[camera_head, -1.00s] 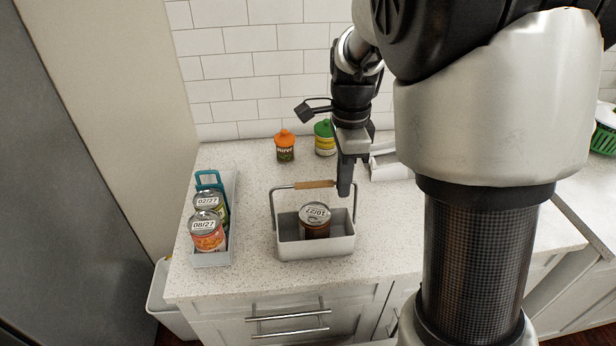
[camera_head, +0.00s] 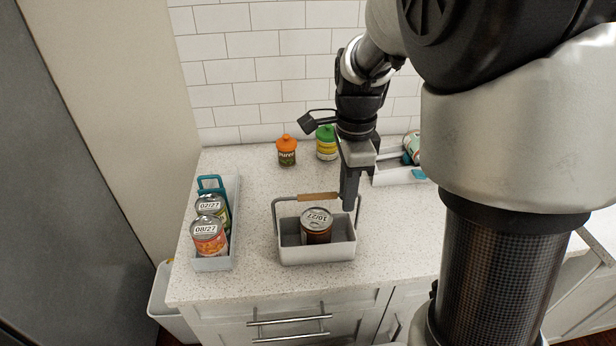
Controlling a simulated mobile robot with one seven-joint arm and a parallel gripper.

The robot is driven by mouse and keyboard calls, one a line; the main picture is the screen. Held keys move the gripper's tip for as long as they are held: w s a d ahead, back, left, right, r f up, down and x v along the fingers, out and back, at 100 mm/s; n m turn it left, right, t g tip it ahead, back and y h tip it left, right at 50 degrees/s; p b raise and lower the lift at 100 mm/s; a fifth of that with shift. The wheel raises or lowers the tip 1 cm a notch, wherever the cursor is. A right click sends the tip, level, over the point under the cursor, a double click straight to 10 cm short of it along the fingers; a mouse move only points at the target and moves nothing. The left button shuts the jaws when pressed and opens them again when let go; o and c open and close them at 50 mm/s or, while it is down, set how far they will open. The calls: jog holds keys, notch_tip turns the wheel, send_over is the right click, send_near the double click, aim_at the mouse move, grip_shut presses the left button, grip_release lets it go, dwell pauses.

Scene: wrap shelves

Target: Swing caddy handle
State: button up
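The grey caddy (camera_head: 318,254) stands on the speckled counter with one brown can (camera_head: 316,226) in it, its lid marked 10/27. The caddy's handle (camera_head: 318,197), a thin metal bail with a wooden grip, stands raised behind the can. My gripper (camera_head: 348,203) points down at the right end of the handle, close to its right corner. I cannot tell whether it touches the bail. The fingers look like one dark block from this side, so their opening is hidden.
A narrow tray (camera_head: 214,264) with cans and a teal handle stands to the left. An orange-lidded jar (camera_head: 286,150) and a green-lidded jar (camera_head: 326,142) stand at the back. A white tray (camera_head: 398,178) is at the back right, partly behind my arm. Counter is clear between the caddy and the jars.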

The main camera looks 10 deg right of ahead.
jog(key=shift+r, duration=0.1)
jog(key=shift+r+p, duration=3.35)
jog(key=shift+r, duration=0.05)
jog(key=shift+s+r, duration=0.1)
jog(key=shift+r, duration=0.05)
jog(key=s+r+n+t, duration=0.5)
jog(key=s+r+n, duration=0.5)
jog(key=s+n, duration=0.5)
jog(key=n, duration=0.3)
jog(key=shift+s+r+t, duration=0.15)
jog(key=shift+s+t, duration=0.05)
jog(key=shift+t, duration=0.1)
